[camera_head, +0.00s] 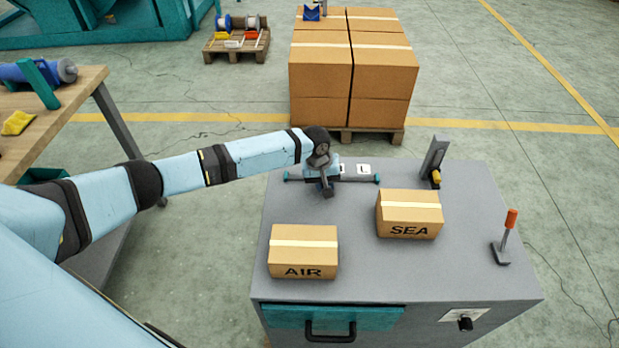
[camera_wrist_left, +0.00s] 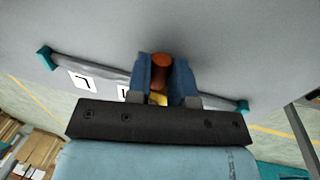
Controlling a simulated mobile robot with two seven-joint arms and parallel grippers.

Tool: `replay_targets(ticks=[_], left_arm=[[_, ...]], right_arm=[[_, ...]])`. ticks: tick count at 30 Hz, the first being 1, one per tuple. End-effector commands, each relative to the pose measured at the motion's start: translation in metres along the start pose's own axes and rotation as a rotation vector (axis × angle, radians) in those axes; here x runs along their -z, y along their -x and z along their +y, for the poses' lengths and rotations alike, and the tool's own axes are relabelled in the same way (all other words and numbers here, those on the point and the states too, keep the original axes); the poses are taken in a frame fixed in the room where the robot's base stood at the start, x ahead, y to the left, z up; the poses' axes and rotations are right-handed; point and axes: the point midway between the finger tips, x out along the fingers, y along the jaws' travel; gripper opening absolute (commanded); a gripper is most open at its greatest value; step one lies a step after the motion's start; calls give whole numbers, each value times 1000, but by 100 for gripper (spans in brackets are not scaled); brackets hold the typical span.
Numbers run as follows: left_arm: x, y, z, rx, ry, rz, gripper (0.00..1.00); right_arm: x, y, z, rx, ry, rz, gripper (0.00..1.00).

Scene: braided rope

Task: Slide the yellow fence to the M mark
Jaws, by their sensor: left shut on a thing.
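My left gripper (camera_head: 327,190) is over the left part of a rail with teal ends (camera_head: 362,180) on the grey cabinet top. In the left wrist view its blue fingers (camera_wrist_left: 162,78) are closed around an orange-brown knob (camera_wrist_left: 160,70). A small yellow part (camera_wrist_left: 158,99), apparently of the fence, shows just below the knob; the gripper hides the rest. Two white mark cards (camera_head: 364,168) lie behind the rail, too small to read in the head view. In the left wrist view one card (camera_wrist_left: 82,80) reads like an L; the other (camera_wrist_left: 123,93) is partly covered. No M is readable.
On the cabinet (camera_head: 350,227) stand an AIR box (camera_head: 303,255), a SEA box (camera_head: 408,216), an upright dark plate (camera_head: 435,158) and an orange-handled lever (camera_head: 508,230). The workbench (camera_head: 60,120) is at left. Stacked cartons (camera_head: 335,75) stand behind.

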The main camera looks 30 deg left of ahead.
Motion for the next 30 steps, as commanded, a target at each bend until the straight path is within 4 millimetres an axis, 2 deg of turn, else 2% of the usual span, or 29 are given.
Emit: replay_targets(ticks=[1,6,16,17,20,30], left_arm=[[0,1,13,-5,1,0,0],[1,-5,33,-3,1,1,0],[1,-6,35,-2,1,2,0],[1,-6,35,-2,1,2,23],[1,-6,35,-2,1,2,46],[0,-4,35,-1,1,1,46]], right_arm=[[2,2,0,0,3,-1,43],[-1,3,1,0,5,-9,43],[-4,2,2,-1,6,-17,43],[-3,2,2,-1,6,-17,43],[-2,3,2,-2,7,-14,43],[2,4,3,-3,7,-6,43]])
